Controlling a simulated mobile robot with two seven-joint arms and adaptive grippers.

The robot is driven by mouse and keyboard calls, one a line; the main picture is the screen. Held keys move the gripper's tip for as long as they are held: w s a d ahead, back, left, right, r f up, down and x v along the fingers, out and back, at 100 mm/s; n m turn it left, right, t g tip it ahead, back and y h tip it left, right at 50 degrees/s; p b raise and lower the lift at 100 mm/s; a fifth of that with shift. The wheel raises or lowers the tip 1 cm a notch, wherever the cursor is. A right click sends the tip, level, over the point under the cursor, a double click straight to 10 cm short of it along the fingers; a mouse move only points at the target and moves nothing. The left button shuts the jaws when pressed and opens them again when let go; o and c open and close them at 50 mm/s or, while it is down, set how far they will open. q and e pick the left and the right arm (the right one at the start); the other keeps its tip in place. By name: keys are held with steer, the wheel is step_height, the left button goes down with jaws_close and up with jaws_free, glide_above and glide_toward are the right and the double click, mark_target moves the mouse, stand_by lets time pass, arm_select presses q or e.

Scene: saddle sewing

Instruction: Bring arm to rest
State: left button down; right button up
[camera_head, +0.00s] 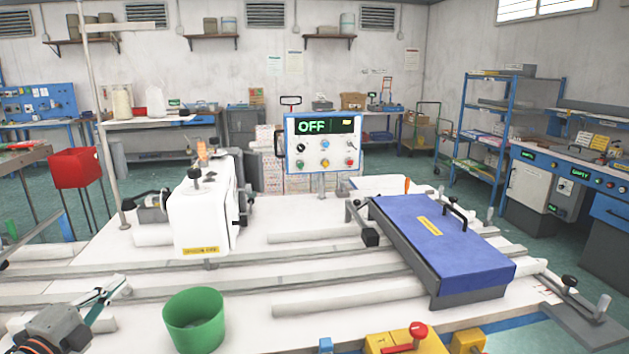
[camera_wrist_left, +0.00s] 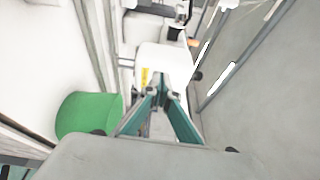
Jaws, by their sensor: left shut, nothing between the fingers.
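My left gripper (camera_head: 120,285) comes in at the lower left of the head view, above the white table (camera_head: 260,285). Its two teal fingers meet at the tips in the left wrist view (camera_wrist_left: 160,82), with nothing between them. A green bin (camera_head: 194,322) stands on the table to its right and also shows in the left wrist view (camera_wrist_left: 88,114). A white sewing machine (camera_head: 198,212) stands farther back, apart from the gripper. My right gripper is not in view.
A control panel (camera_head: 324,143) reads OFF behind the table. A blue-covered bed (camera_head: 445,240) lies at the right on rails. A yellow box with a red button (camera_head: 405,340) is at the front edge. A red bin (camera_head: 76,169) stands left. Rails cross the table.

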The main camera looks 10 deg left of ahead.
arm_select(q)
step_height(320, 180, down, 8)
steer(key=s+d+n+g+y, duration=0.2)
steer(key=n, duration=0.1)
steer(key=s+d+f+n+g+y, duration=0.2)
steer(key=s+d+f+n+g, duration=0.35)
steer(key=s, duration=0.45)
steer(key=s+d+f+n+g+y, duration=0.1)
steer(key=s+d+f+n+g, duration=0.25)
steer(key=s+d+f, duration=0.4)
steer(key=d+f+n+t+h, duration=0.2)
steer(key=d+f+h, duration=0.5)
steer(key=d+f, duration=0.7)
steer(key=shift+d+f+t, duration=0.2)
steer(key=shift+d+t, duration=0.1)
steer(key=shift+t, duration=0.5)
steer(key=shift+a, duration=0.1)
